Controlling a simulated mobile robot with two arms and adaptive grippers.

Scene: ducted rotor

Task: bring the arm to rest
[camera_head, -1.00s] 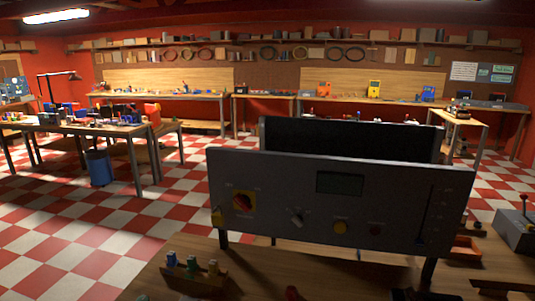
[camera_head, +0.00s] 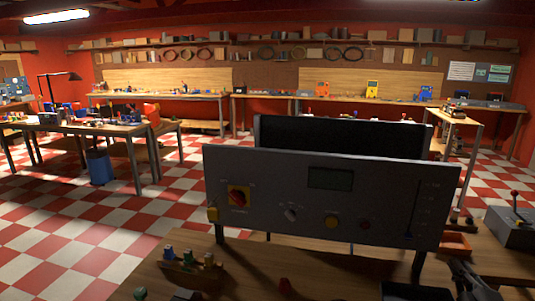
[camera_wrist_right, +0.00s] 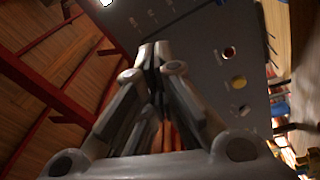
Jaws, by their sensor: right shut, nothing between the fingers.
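My right gripper (camera_head: 462,272) shows at the lower right of the head view, in front of the lower right part of the grey control panel (camera_head: 280,205). In the right wrist view its fingers (camera_wrist_right: 157,52) are together with nothing between them. The panel fills the upper middle of that view, with a yellow button (camera_wrist_right: 238,82) and a red button (camera_wrist_right: 229,52). I cannot tell whether the fingertips touch the panel. My left gripper is not in view.
The panel carries a red knob on a yellow plate (camera_head: 239,197) and a small display (camera_head: 330,178). A wooden block with coloured pieces (camera_head: 190,268) stands on the wooden bench (camera_head: 240,255). A grey box with a lever (camera_head: 512,228) and an orange tray (camera_head: 455,245) are at right.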

